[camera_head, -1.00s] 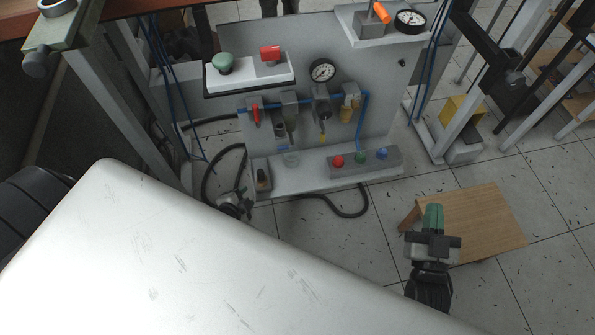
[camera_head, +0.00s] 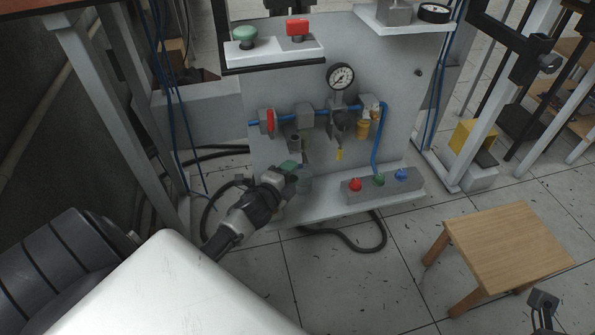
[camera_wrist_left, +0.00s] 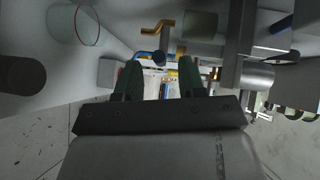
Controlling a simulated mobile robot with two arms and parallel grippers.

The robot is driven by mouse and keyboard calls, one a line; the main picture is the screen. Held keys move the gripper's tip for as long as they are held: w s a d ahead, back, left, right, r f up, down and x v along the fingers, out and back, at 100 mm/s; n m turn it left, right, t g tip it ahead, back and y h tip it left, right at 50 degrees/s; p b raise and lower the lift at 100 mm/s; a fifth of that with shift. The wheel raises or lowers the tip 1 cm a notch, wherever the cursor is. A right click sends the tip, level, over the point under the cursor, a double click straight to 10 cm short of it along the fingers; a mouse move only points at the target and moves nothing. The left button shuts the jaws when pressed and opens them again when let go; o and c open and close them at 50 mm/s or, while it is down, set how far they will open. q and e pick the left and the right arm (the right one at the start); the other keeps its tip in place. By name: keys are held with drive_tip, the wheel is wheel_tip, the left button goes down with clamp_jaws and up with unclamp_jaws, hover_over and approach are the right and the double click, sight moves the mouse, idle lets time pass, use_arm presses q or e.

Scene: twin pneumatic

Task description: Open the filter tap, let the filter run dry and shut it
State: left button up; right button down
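In the head view, the filter (camera_head: 304,115) is a grey block on the blue air line of the upright panel, with a dark bowl (camera_head: 295,143) under it. I cannot make out its tap there. My left gripper (camera_head: 289,166) is just below the bowl, partly hiding the space beneath. In the left wrist view its two green fingers (camera_wrist_left: 160,76) are apart with nothing seen gripped. A bent brass-coloured piece (camera_wrist_left: 158,37) shows beyond them; I cannot tell if it is the tap. My right gripper (camera_head: 543,300) is small at the lower right edge, its fingers unclear.
A red-handled valve (camera_head: 270,121), a gauge (camera_head: 341,76) and a yellow bowl (camera_head: 362,129) flank the filter. A button box (camera_head: 368,193) sits on the panel's base. A clear cup (camera_wrist_left: 87,25) shows in the wrist view. A wooden stool (camera_head: 510,240) stands right.

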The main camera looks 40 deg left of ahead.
use_arm(q)
drive_tip(key=shift+w+a+f+b, duration=0.15)
drive_tip(key=shift+w+b, duration=0.1)
drive_tip(key=shift+w, duration=0.7)
drive_tip(key=shift+w+f+b, duration=0.1)
drive_tip(key=shift+w+b, duration=0.15)
drive_tip(key=shift+w, duration=0.65)
clamp_jaws()
